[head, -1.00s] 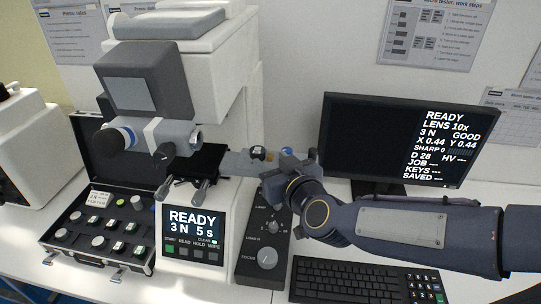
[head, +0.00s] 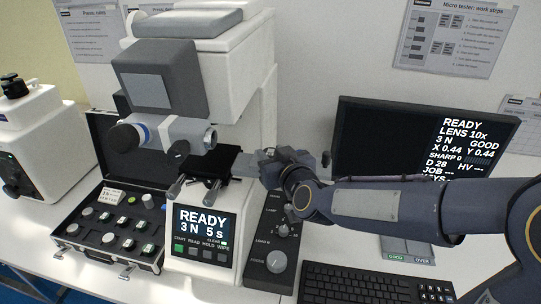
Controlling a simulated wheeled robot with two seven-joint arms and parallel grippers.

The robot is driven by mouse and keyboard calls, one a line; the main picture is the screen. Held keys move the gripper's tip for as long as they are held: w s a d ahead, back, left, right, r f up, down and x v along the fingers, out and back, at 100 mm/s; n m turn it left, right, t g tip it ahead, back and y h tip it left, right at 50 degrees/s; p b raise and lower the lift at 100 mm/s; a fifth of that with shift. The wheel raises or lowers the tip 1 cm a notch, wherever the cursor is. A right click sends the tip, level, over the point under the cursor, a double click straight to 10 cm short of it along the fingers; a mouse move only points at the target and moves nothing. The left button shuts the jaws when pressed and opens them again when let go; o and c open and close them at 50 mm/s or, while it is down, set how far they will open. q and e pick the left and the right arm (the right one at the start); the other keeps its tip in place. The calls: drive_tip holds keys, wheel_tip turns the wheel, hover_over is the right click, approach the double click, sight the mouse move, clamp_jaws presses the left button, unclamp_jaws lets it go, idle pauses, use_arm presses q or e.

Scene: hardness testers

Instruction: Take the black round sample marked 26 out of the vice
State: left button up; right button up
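My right gripper (head: 270,165) is at the right end of a grey metal part (head: 245,164), which looks like the vice on the tester's stage. The gripper and wrist cover that end, so the black round sample marked 26 cannot be made out. Whether the fingers are open or shut on something does not show. My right arm comes in from the right, in front of the monitor. My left gripper is not in view.
The tester (head: 225,85) has its turret over a dark stage. An open black case (head: 112,235) with several round samples lies to its left. A control panel (head: 268,243), a keyboard (head: 365,285) and a monitor (head: 385,140) stand on the right. A second machine is at far left.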

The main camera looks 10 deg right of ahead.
drive_tip(key=shift+c, duration=0.8)
drive_tip(key=shift+r, duration=0.1)
